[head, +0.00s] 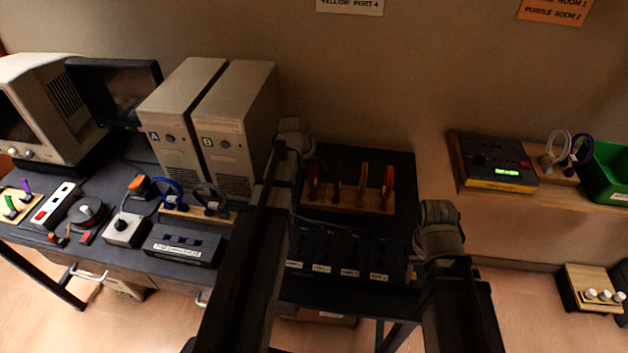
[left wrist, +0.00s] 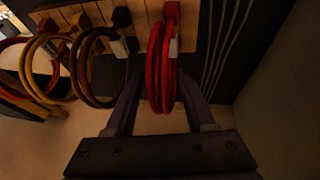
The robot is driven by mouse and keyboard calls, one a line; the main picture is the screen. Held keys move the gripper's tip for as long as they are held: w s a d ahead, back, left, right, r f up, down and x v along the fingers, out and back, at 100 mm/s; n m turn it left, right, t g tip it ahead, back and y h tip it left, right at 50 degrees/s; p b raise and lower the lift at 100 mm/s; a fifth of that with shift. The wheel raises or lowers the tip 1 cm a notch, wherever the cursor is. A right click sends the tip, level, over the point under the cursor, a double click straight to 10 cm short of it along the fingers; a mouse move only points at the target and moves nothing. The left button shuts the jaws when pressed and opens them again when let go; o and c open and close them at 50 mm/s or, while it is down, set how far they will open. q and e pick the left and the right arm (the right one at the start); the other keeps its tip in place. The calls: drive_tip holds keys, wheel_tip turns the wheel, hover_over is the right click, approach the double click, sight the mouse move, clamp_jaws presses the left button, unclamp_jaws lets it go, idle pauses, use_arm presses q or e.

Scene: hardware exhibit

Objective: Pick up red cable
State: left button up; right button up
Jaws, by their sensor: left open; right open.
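The red cable (left wrist: 162,68) hangs in a loop from a red plug at the top of the left wrist view. In the head view it is the leftmost cable (head: 313,182) on the wooden rack (head: 345,203). My left gripper (left wrist: 159,88) is open, with one finger on each side of the red loop and not closed on it. In the head view my left wrist (head: 295,138) is beside the rack's left end, its fingers hard to make out. My right gripper (head: 440,222) is open, right of the dark stand; its fingers are mostly hidden.
Brown (left wrist: 90,65) and yellow (left wrist: 45,62) cables, plus a darker red one, hang beside the red cable. A labelled port box (head: 340,250) stands in front of the rack. Two computer towers (head: 232,125) are left of my left arm. A shelf (head: 545,190) is on the right.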

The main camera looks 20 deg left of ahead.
use_arm(q)
drive_tip(key=shift+c, duration=0.3)
clamp_jaws()
drive_tip(key=shift+r, duration=0.15)
idle(0.3)
